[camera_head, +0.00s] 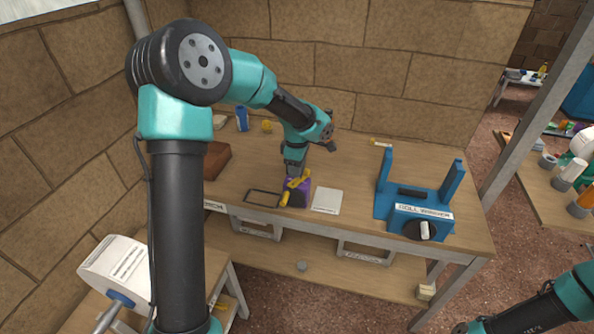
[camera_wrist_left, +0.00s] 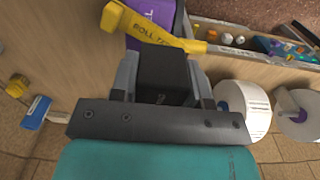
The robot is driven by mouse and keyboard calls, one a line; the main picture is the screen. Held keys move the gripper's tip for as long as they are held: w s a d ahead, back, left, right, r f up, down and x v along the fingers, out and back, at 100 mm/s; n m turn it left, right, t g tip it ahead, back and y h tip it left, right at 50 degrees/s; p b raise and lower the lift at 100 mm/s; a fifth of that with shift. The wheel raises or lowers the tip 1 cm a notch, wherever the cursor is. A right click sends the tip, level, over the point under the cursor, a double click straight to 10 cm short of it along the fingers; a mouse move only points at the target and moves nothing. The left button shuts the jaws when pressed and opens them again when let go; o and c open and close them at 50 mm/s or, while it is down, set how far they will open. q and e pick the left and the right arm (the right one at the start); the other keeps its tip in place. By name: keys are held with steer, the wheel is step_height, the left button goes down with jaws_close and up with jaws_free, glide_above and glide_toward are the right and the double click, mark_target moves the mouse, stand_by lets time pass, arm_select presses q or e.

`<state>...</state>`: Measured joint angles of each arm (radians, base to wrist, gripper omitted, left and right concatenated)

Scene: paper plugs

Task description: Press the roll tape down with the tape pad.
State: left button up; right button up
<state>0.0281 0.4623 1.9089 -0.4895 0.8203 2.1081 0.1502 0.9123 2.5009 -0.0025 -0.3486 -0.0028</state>
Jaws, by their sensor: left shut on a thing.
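My left gripper (camera_wrist_left: 165,85) is shut on a black block, which I take to be the grip of the tape pad (camera_wrist_left: 163,72). In the head view the left gripper (camera_head: 295,169) points down at the workbench. A purple body (camera_head: 304,192) shows just below it and also beyond the block in the wrist view (camera_wrist_left: 152,14); whether block and body are one piece is unclear. The yellow roll tape (camera_wrist_left: 155,31), lettered "ROLL TA…", lies across the purple, its left end thicker. In the head view the tape (camera_head: 285,198) looks bent. Contact between pad and tape is hidden.
A black rectangular frame (camera_head: 262,197) and a pale card (camera_head: 327,201) flank the gripper on the bench. The blue roll winder (camera_head: 420,210) stands at right. A brown block (camera_head: 214,160), a blue item (camera_head: 242,119) and a yellow item (camera_head: 267,126) sit behind. My right arm shows bottom right.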

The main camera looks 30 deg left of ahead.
arm_select(q)
steer(key=shift+r, duration=1.4)
